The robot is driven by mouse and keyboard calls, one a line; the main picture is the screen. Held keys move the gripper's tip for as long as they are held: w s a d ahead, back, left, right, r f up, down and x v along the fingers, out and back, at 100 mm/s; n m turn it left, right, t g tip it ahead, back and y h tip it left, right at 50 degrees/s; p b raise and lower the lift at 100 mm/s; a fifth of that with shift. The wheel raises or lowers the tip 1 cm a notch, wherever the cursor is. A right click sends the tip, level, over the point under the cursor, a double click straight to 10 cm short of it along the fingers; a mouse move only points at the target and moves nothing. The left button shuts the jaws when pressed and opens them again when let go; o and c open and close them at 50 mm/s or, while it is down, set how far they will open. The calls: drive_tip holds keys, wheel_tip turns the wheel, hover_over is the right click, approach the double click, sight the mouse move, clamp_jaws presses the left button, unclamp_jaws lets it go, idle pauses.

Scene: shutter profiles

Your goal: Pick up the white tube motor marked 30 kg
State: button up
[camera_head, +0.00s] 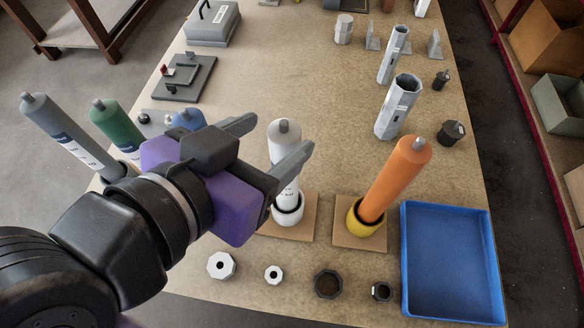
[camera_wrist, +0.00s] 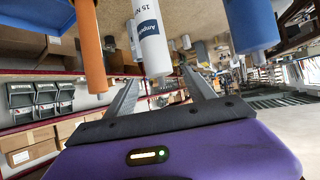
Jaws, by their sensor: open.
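The white tube motor (camera_head: 284,150) stands upright in a dark-rimmed white cup on a brown square board. Its top has a grey pin; small print shows on its side, but I cannot read 30 kg. My gripper (camera_head: 282,132) is open, its two grey fingers reaching to either side of the tube's upper part in the head view. In the wrist view, which looks upside down, the white tube (camera_wrist: 152,38) shows between and beyond the open fingers (camera_wrist: 160,80), with a blue label and print like "15 N". I cannot tell whether the fingers touch it.
An orange tube (camera_head: 395,180) leans in a yellow cup to the right. A blue tube (camera_head: 187,118), a green tube (camera_head: 115,125) and a grey tube (camera_head: 65,135) stand left. A blue tray (camera_head: 409,270) lies front right. Several rings lie along the front edge.

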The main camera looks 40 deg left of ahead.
drive_tip(key=x, duration=0.2)
drive_tip(key=p+x, duration=0.1)
drive_tip(key=x, duration=0.3)
drive_tip(key=shift+w+r+p, duration=0.1)
drive_tip(key=shift+w+p, duration=0.3)
clamp_jaws()
drive_tip(key=shift+r, duration=0.1)
